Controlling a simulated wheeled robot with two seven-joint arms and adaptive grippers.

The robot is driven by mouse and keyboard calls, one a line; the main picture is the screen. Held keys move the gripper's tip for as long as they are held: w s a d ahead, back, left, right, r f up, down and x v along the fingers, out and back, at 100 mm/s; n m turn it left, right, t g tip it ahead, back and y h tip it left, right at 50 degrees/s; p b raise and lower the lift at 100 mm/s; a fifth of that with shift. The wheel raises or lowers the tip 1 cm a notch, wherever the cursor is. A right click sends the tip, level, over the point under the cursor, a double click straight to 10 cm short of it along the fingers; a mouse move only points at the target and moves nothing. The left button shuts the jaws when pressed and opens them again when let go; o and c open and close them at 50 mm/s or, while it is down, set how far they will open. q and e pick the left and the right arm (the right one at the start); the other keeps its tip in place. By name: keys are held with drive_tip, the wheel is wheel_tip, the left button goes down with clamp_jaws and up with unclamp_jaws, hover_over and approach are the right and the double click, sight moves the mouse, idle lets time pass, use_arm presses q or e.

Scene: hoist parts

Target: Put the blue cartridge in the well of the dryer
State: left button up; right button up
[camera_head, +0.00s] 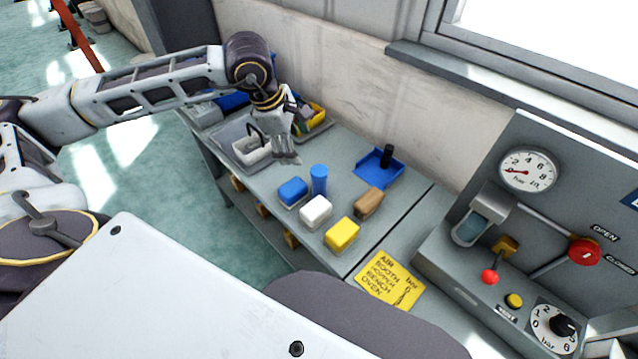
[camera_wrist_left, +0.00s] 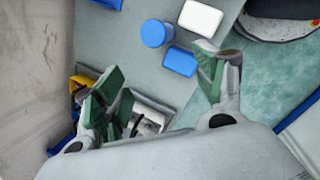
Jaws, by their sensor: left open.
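The blue cartridge appears to be the upright blue cylinder (camera_head: 319,180) standing on the grey bench, behind a blue block. In the left wrist view the cylinder (camera_wrist_left: 157,33) shows from above, beyond the fingertips and beside the blue block (camera_wrist_left: 180,61). My left gripper (camera_head: 287,159) is above the bench, left of the cylinder and apart from it. In the left wrist view its fingers (camera_wrist_left: 165,68) are spread with nothing between them. I cannot tell for sure which thing is the dryer or where its well is. My right gripper is not in view.
White (camera_head: 315,211) and yellow (camera_head: 342,234) blocks and a brown piece (camera_head: 369,202) stand near the cylinder. A blue tray (camera_head: 372,176) with a black post lies behind. A white container (camera_head: 246,155) is beside my gripper. A gauge panel (camera_head: 600,190) is at right.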

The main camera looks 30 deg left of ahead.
use_arm(q)
drive_tip(key=n, duration=0.3)
drive_tip(key=d+n, duration=0.1)
drive_tip(key=n, duration=0.2)
drive_tip(key=w+n+h, duration=0.1)
drive_tip(key=n, duration=0.1)
drive_tip(key=shift+d+r+n+t, duration=0.2)
drive_tip(key=shift+r+n+t, duration=0.1)
drive_tip(key=shift+n, duration=0.1)
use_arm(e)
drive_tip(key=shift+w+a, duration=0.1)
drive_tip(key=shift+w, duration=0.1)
use_arm(q)
drive_tip(key=shift+f, duration=0.1)
